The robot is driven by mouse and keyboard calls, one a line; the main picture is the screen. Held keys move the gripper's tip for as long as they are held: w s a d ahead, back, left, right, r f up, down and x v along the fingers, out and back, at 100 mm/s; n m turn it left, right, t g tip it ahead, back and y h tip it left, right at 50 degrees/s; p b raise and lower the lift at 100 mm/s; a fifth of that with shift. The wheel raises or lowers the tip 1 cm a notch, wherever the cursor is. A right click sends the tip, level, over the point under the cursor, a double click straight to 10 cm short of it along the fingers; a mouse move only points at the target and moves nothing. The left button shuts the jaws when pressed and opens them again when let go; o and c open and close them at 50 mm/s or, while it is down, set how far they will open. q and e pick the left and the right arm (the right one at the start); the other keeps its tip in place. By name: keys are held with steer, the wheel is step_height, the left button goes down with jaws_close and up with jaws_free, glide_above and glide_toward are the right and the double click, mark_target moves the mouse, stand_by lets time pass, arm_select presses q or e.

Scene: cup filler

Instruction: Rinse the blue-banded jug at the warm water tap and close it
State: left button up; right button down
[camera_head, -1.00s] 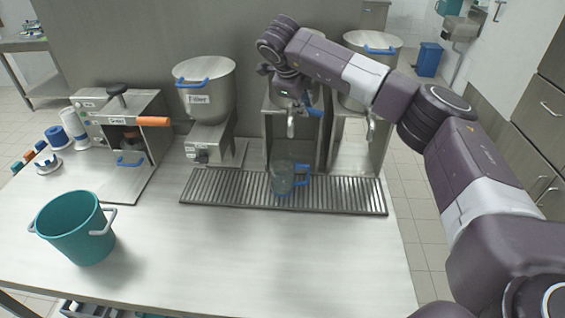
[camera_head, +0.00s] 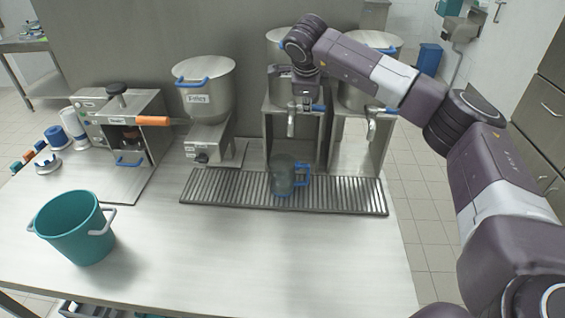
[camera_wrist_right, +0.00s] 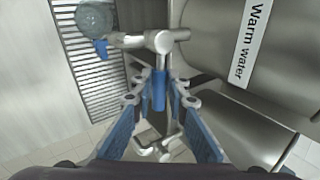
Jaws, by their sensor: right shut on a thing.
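The blue-banded jug (camera_head: 283,180) is clear with a blue handle and blue near its base. It stands upright on the drip grating under the middle tap (camera_head: 291,127). It also shows at the top left of the right wrist view (camera_wrist_right: 95,18). My right gripper (camera_head: 305,98) is at the blue lever (camera_head: 318,107) of that tap. In the right wrist view, my right gripper (camera_wrist_right: 160,100) has its fingers around the blue lever (camera_wrist_right: 159,90), beside a steel vessel labelled "Warm water" (camera_wrist_right: 250,45). The jug's water level is unclear. My left gripper is out of view.
The drip grating (camera_head: 225,190) runs along the table below the taps. A teal bucket (camera_head: 75,235) stands at front left. A filler with a steel hopper (camera_head: 207,95) and a machine with an orange handle (camera_head: 153,121) stand at the left. The front middle of the table is clear.

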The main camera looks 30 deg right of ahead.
steer(key=shift+w+d+r+n, duration=0.1)
steer(key=shift+w+d+n, duration=0.1)
steer(key=shift+n, duration=0.4)
steer(key=shift+y, duration=0.4)
steer(key=shift+r+n+t, duration=0.15)
steer(key=shift+n+t, duration=0.15)
steer(key=shift+n, duration=0.2)
steer(key=c, duration=2.1)
jaws_free()
steer(key=shift+w, duration=0.1)
steer(key=o, duration=0.3)
steer(key=shift+w+d, duration=0.1)
steer(key=shift+o, duration=0.2)
steer(key=shift+f, duration=0.2)
steer(key=v, duration=1.2)
steer(key=shift+d+r, duration=0.1)
